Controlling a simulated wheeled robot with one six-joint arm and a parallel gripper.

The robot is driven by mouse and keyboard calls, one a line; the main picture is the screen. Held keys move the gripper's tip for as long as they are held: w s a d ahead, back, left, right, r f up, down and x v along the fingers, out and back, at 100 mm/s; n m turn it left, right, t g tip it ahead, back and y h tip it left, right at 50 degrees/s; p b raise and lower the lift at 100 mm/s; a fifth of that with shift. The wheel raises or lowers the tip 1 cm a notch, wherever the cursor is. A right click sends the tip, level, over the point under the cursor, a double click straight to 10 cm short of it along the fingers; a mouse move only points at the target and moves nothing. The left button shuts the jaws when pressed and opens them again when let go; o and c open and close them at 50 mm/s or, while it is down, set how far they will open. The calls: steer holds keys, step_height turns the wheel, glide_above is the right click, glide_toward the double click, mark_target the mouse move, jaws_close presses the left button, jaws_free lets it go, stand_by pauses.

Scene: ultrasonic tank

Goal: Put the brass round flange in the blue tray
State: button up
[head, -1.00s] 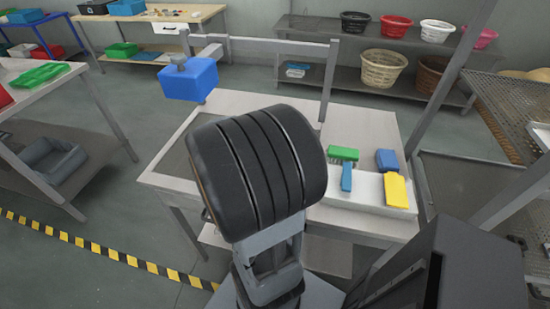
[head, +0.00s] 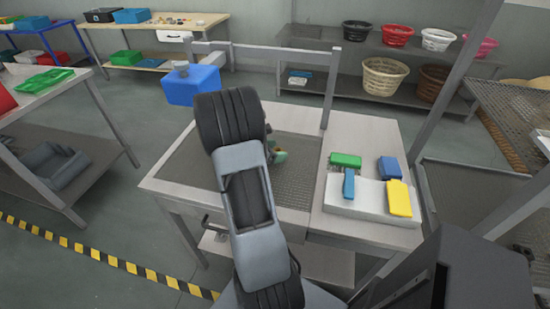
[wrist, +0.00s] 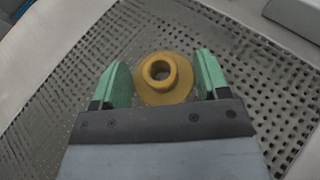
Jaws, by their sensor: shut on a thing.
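The brass round flange (wrist: 163,80) shows in the wrist view, with its hub and hole facing the camera. It sits between the green fingers of my gripper (wrist: 162,64), which is shut on it. The perforated metal surface lies beneath them. In the head view my gripper (head: 278,156) is over the mesh area of the bench, partly hidden behind my arm; the flange is hard to make out there. A blue tray-like container (head: 131,15) stands on the back-left table. Other blue containers show at far left, so I cannot tell which is the task's blue tray.
A blue block-like box (head: 193,85) stands at the bench's back left, by a raised metal frame (head: 331,88). A green tray (head: 42,81) is on the left table.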

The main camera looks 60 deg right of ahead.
steer(key=shift+w+d+f, duration=0.1)
steer(key=shift+d+f, duration=0.1)
steer(key=shift+f, duration=1.6)
steer(key=shift+f, duration=0.2)
steer(key=o, duration=1.1)
steer(key=shift+o, duration=0.2)
steer(key=shift+r, duration=0.15)
